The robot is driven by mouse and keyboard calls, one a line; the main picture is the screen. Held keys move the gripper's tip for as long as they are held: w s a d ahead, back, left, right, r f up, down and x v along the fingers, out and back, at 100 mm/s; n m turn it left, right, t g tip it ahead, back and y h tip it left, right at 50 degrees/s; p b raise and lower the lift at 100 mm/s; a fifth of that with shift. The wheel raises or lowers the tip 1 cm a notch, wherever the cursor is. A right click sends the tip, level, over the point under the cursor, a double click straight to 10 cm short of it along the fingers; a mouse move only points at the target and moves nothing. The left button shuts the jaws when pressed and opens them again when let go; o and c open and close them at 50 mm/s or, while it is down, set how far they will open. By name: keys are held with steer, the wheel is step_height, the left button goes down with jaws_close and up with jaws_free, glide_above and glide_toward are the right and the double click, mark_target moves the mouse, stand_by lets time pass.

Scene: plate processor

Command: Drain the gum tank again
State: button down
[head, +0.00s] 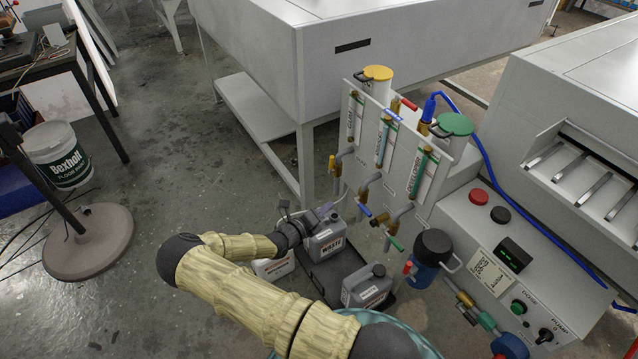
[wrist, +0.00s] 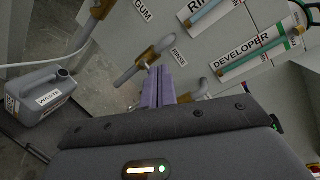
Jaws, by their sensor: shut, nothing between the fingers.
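The gum tank, with a yellow lid (head: 378,73), stands behind a white panel (head: 415,165) with sight tubes. Its drain valve is the leftmost on the panel, with a yellow handle (head: 332,164) and grey pipe (head: 338,178). In the wrist view, part of the gum valve (wrist: 101,9) shows at the top edge, near the GUM label. My gripper (head: 326,209) has purple fingers, shut and empty. In the wrist view the fingertips (wrist: 160,70) appear near the rinse drain pipe; contact is unclear.
The rinse valve has a blue handle (head: 364,210) and the developer valve a green one (head: 395,243). A second grey canister (head: 367,286) and a dark blue container (head: 432,256) stand nearby. A control box (head: 520,275) is at right.

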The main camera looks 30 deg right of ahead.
steer(key=s+a+r+m+g+y, duration=0.35)
steer(key=s+m, duration=0.25)
steer(key=m, duration=0.3)
steer(key=s+a+r+m+g+y, duration=0.2)
steer(key=s+r+m+g+y, duration=0.25)
steer(key=m, duration=0.55)
steer(key=s+a+r+m+t+y, duration=0.2)
steer(key=s+a+r+m+y, duration=0.2)
steer(key=r+m, duration=0.3)
steer(key=s+a+r+m+t+y, duration=0.2)
steer(key=s+a+r+m+y, duration=0.1)
steer(key=s+a+r+m, duration=0.2)
step_height(320, 180, up, 5)
steer(key=a+m, duration=0.2)
steer(key=m, duration=0.1)
steer(key=shift+s+a+f+t+y, duration=0.15)
steer(key=shift+a+f+t+y, duration=0.1)
steer(key=shift+t+y, duration=0.15)
